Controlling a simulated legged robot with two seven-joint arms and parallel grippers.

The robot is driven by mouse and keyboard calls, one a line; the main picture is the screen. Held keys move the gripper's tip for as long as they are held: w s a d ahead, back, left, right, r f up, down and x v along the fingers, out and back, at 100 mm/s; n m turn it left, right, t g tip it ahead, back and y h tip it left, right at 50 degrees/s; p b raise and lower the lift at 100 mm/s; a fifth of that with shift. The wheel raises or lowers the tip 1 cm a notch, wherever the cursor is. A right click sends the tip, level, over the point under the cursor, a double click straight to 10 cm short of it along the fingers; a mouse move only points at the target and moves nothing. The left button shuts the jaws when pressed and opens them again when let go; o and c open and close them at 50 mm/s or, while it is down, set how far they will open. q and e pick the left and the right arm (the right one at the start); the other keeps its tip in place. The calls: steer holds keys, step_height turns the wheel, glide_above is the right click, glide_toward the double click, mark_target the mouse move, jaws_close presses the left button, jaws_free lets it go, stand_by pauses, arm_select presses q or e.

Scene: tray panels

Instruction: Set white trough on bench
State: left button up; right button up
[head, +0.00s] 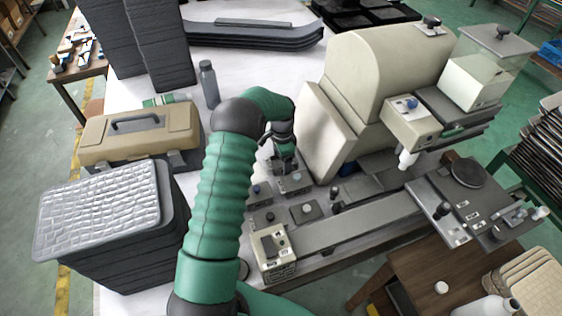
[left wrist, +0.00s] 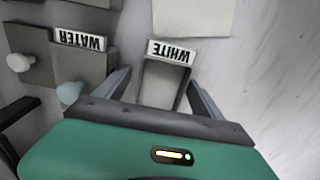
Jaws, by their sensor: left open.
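A grey-white trough-like holder (left wrist: 162,88) carries a label reading WHITE and lies between the two fingers of my left gripper (left wrist: 160,77) in the left wrist view. The gripper is open, with a finger on each side of the holder; whether either touches it I cannot tell. In the head view my left gripper (head: 284,150) points down over the back-left part of the machine's bench (head: 350,226). Its fingertips and the holder are hard to make out there. My right gripper does not show.
A grey block labelled WATER (left wrist: 72,62) with a pale knob stands left of the holder. A large cream machine (head: 385,90) rises right of the gripper. A tan toolbox (head: 140,136), a grey bottle (head: 209,84) and a tray stack (head: 100,210) stand to the left.

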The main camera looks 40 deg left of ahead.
mark_target(281, 166)
arm_select(q)
steer(key=shift+r, duration=0.5)
step_height(281, 166, up, 11)
steer(key=shift+r, duration=0.15)
steer(key=shift+a, duration=0.3)
steer(key=shift+d, duration=0.15)
